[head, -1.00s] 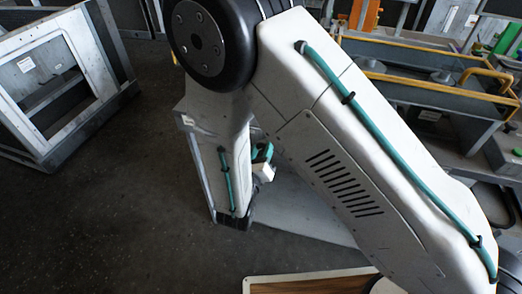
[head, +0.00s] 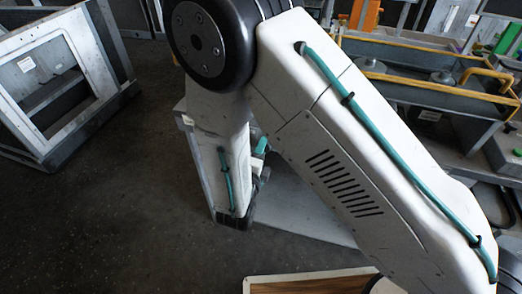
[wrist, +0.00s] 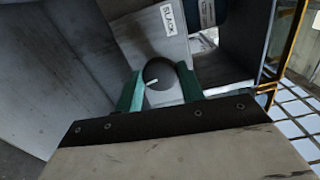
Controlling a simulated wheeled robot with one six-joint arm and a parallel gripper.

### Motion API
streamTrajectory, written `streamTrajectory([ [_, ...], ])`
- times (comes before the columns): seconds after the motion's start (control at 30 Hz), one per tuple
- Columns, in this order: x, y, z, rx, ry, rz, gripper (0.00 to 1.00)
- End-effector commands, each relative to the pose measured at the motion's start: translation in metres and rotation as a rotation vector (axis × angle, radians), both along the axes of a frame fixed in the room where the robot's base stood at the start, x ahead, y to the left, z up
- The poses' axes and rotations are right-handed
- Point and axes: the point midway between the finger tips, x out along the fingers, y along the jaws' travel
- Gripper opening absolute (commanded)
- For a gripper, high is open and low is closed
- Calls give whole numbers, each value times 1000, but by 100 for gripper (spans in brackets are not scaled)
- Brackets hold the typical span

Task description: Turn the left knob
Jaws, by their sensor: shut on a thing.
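In the wrist view a dark round knob (wrist: 158,72) with a white pointer line sits on a pale grey panel strip (wrist: 143,40). The line points toward the lower left of the picture. My gripper (wrist: 160,88) has its two teal fingers on either side of the knob and is shut on it. A label reading "SLACK" (wrist: 168,19) is on the strip above the knob. Only one knob shows, so I cannot tell from the frames whether another lies to its right. In the head view my arm hides the knob and most of my gripper; a bit of teal finger (head: 261,145) shows.
In the wrist view, a dark recess and a second label (wrist: 207,12) lie right of the strip. A yellow-edged frame (wrist: 292,45) stands at the right. In the head view, a grey metal frame (head: 75,75) stands left, with bare dark floor (head: 100,215) before it.

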Motion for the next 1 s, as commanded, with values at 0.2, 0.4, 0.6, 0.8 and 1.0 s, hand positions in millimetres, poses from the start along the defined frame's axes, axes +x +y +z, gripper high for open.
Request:
streamTrajectory([
  [0.2,0,1,-1,-185,68,4,16],
  [0.4,0,1,-1,-328,120,4,16],
  [0.6,0,1,-1,-428,156,5,16],
  [0.8,0,1,-2,-484,177,5,16],
  [1.0,0,1,-2,-504,184,5,16],
])
